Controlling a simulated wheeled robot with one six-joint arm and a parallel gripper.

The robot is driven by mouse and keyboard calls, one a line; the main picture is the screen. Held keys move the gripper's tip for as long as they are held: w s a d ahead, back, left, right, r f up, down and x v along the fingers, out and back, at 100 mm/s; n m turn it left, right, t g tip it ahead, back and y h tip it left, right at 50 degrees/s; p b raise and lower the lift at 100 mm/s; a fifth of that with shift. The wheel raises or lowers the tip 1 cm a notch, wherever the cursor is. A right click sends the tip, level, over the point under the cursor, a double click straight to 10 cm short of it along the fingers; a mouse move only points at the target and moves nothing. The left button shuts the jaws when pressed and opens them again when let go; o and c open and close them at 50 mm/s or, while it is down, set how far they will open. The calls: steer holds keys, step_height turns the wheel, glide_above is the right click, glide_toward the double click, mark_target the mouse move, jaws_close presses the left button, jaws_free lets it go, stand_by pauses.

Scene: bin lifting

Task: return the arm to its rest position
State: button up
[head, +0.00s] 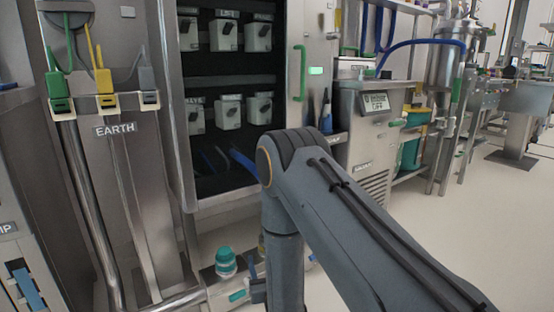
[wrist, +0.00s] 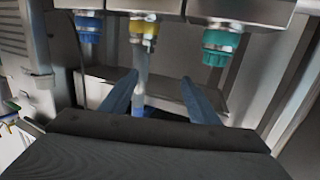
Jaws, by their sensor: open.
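My gripper (wrist: 160,82) shows in the wrist view with its two blue-grey fingers apart and nothing held between them. Beyond the fingers, a yellow-collared fitting (wrist: 143,30) hangs with a pale tube below it, roughly between the fingertips. I cannot tell whether a finger touches the tube. In the head view my dark grey arm rises from the lower right, bends at an elbow and drops down in front of the steel cabinet. The gripper end is mostly hidden low in that view.
Teal (wrist: 219,47) and blue (wrist: 89,24) fittings flank the yellow one. A steel unit (head: 375,130) stands right; floor (head: 470,220) there is clear.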

steer(key=s+a+r+n+g, duration=0.1)
steer(key=s+a+r+g, duration=0.35)
steer(key=r, duration=0.25)
steer(key=s+a+r+g, duration=0.3)
steer(key=s+r+g, duration=0.15)
steer(key=r, duration=0.25)
steer(key=s+d+r+n+g+h+p, duration=0.15)
steer(key=s+d+r, duration=0.25)
steer(key=s, duration=0.7)
steer(key=s+d+r+g, duration=0.3)
steer(key=s+r, duration=0.2)
steer(key=s, duration=0.6)
steer(key=s+d+r+n+g+h+p, duration=0.1)
steer(key=s+d+r+g, duration=0.25)
steer(key=s, duration=0.75)
steer(key=d+r+m+p, duration=0.2)
steer(key=d+r+p, duration=0.4)
steer(key=r+p, duration=0.3)
steer(key=d+r+m+h+p, duration=0.1)
steer(key=d+r+p, duration=0.6)
steer(key=p, duration=0.8)
steer(key=d+r+m+h+p, duration=0.1)
steer(key=d+r+m+p, duration=0.2)
steer(key=d+r+p, duration=0.4)
steer(key=shift+d+r+t+p, duration=0.25)
steer(key=shift+r+t+p, duration=0.05)
steer(key=shift+r+p, duration=2.5)
steer(key=shift+m, duration=0.25)
